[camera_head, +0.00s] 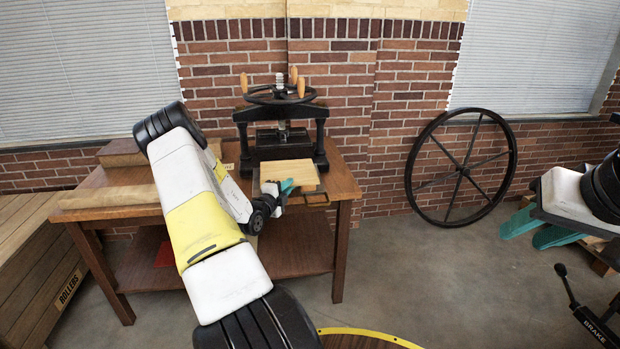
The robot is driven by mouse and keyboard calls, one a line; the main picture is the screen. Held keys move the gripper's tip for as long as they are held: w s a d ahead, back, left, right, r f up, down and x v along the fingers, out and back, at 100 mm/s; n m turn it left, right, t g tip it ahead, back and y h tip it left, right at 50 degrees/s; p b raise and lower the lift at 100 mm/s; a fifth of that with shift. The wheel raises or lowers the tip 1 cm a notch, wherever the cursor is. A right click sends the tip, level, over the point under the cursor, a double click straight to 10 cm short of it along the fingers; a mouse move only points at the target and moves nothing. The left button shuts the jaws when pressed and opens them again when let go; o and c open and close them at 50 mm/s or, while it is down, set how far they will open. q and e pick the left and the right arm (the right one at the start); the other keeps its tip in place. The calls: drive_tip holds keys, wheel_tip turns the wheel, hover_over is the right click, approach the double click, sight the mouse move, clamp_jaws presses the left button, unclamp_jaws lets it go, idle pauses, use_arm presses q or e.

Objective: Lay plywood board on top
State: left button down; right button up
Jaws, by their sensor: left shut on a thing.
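The plywood board (290,171) is a light, flat rectangular sheet at the front of the black hand press (322,137) on the wooden table. My left gripper (287,186), with teal fingertips, is shut on the board's near edge. The board looks roughly level, over the front part of the press bed. I cannot tell whether it touches what lies under it.
The press has a handwheel (279,95) with wooden handles on top. Wooden boards (122,152) lie at the table's left. A large spoked wheel (461,168) leans on the brick wall. A crate marked ROLLERS (40,265) stands at left. A BRAKE lever (568,290) is at right.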

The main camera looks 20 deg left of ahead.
use_arm(q)
drive_tip(key=shift+s+f, duration=0.1)
drive_tip(key=shift+f, duration=0.1)
drive_tip(key=c, duration=1.2)
unclamp_jaws()
drive_tip(key=shift+r, duration=0.1)
drive_tip(key=shift+o, duration=0.2)
drive_tip(key=s, duration=0.6)
drive_tip(key=shift+s, duration=0.2)
drive_tip(key=shift+a, duration=0.1)
